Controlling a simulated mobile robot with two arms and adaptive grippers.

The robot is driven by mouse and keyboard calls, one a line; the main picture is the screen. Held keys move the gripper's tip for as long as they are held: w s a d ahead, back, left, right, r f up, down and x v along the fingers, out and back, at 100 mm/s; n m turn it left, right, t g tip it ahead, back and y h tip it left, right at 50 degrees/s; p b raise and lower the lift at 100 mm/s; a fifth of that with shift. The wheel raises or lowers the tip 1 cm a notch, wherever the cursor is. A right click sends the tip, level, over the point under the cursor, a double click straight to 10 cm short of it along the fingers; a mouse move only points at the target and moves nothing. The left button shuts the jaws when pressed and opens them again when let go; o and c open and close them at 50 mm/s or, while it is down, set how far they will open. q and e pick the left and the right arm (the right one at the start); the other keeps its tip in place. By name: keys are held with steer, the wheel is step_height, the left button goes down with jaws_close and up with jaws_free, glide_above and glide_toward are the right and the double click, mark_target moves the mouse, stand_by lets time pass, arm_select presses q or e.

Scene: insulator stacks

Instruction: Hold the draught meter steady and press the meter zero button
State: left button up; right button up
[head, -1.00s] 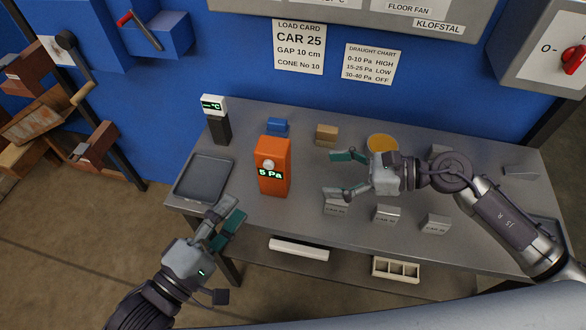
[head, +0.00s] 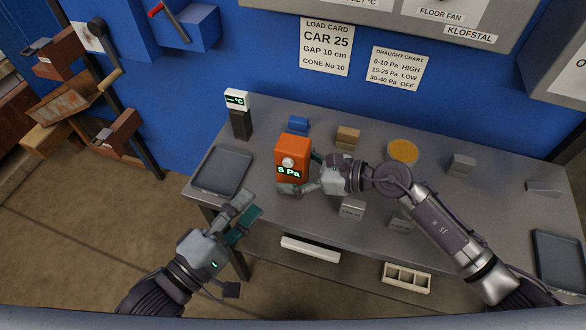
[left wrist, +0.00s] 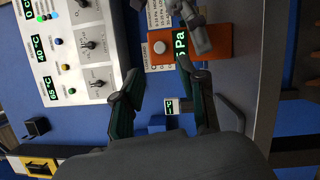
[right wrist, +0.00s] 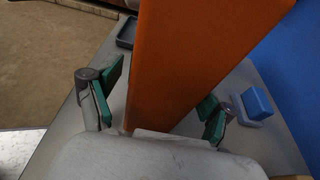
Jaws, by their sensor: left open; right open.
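The draught meter (head: 293,150) is an orange upright box on the table, with a pale round button (head: 288,162) on its front and a display reading 6 Pa. In the left wrist view the meter (left wrist: 216,42) and its button (left wrist: 159,47) appear sideways. My right gripper (head: 303,172) is open around the meter's body, one finger in front and one behind. In the right wrist view the orange body (right wrist: 185,60) stands between the spread green pads, with gaps visible. My left gripper (head: 247,208) is open and empty, in front of the table edge, below and left of the meter.
A grey tray (head: 222,171) lies left of the meter, and a °C thermometer (head: 240,122) stands behind it. A blue block (head: 298,123) and a tan block (head: 347,138) are behind. Grey CAR blocks (head: 352,208) stand to the right, near the front.

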steer(key=c, duration=1.3)
arm_select(q)
jaws_close()
arm_select(e)
steer(key=shift+c, duration=0.2)
